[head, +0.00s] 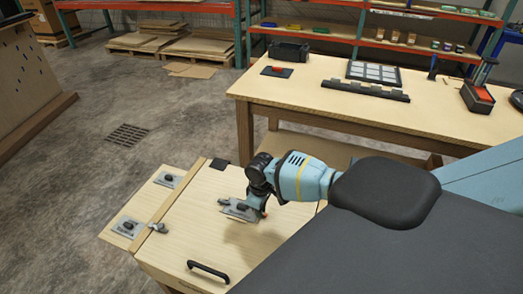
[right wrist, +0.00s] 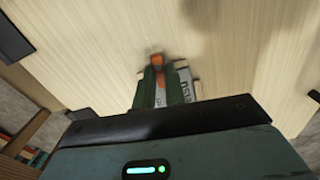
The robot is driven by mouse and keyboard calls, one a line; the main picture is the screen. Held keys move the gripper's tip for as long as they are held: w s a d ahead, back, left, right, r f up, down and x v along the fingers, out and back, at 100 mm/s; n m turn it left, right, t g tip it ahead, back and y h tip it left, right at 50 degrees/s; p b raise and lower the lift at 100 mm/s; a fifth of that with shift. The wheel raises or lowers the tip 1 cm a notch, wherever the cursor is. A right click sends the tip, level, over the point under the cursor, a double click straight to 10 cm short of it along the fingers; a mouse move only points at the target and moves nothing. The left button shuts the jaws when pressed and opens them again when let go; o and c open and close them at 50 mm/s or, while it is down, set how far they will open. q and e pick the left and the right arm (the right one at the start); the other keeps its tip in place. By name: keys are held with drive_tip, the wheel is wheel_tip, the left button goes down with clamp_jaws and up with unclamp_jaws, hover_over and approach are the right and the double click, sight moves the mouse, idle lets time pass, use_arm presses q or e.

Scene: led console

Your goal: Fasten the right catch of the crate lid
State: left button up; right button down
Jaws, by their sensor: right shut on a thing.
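The pale wooden crate (head: 195,240) has a flat lid-like top with a black handle (head: 208,271) near its front edge. My right gripper (head: 258,207) is over this top, shut on a grey metal plate (head: 232,211) with a dark knob-like part. A shadow falls on the wood below it. In the right wrist view the fingers (right wrist: 166,85), with orange tips, close beside a light plate with dark lettering (right wrist: 187,88); contact is hard to tell. A small metal lever (head: 158,228) sits on the wooden strip at left. Which part is the right catch is unclear. My left gripper is out of view.
Two grey plates with black knobs (head: 128,226) (head: 168,180) lie on the board left of the strip. A black pad (head: 220,164) is at the top's back edge. A workbench (head: 300,98) with trays and devices stands behind. A floor grate (head: 128,135) lies left.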

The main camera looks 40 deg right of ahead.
drive_tip(key=shift+n, duration=0.6)
drive_tip(key=c, duration=1.5)
unclamp_jaws()
drive_tip(key=shift+o, duration=0.2)
wheel_tip(320, 180, up, 8)
drive_tip(key=shift+f+p, duration=0.1)
drive_tip(key=shift+p, duration=0.45)
drive_tip(key=shift+a, duration=0.1)
